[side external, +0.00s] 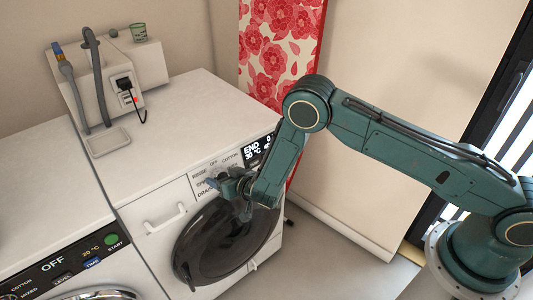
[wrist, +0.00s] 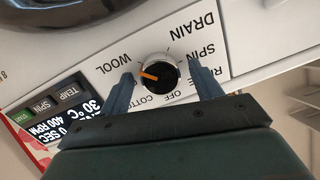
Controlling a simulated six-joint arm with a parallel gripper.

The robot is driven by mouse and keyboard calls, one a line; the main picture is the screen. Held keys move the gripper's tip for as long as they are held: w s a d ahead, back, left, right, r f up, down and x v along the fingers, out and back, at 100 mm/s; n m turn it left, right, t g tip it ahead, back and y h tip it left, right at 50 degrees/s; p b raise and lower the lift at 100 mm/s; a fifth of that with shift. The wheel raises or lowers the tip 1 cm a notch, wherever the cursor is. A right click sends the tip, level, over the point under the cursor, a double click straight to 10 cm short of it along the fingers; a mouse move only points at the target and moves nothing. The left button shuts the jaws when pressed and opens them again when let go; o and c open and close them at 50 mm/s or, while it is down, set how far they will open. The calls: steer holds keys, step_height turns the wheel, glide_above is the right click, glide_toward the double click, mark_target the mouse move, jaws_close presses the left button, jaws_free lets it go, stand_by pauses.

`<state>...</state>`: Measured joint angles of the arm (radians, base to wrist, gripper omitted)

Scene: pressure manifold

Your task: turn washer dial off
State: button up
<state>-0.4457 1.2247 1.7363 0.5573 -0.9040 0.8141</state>
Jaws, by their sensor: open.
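The washer dial (wrist: 158,76) is a round black knob with an orange pointer, on the white panel of the right-hand washer (side external: 160,215). The pointer is toward the left in the wrist view, between the WOOL and COTTON labels. The OFF label (wrist: 175,97) is below the knob there, partly framed by my gripper. My gripper (wrist: 160,72) is open, with one finger on each side of the dial; I cannot tell whether either touches it. In the side view, my gripper (side external: 232,184) is at the panel and hides the dial.
The dark round door (side external: 225,245) is below the panel. A second machine (side external: 50,220) at left shows OFF.

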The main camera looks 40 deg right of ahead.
steer(key=c, duration=1)
steer(key=shift+o, duration=0.2)
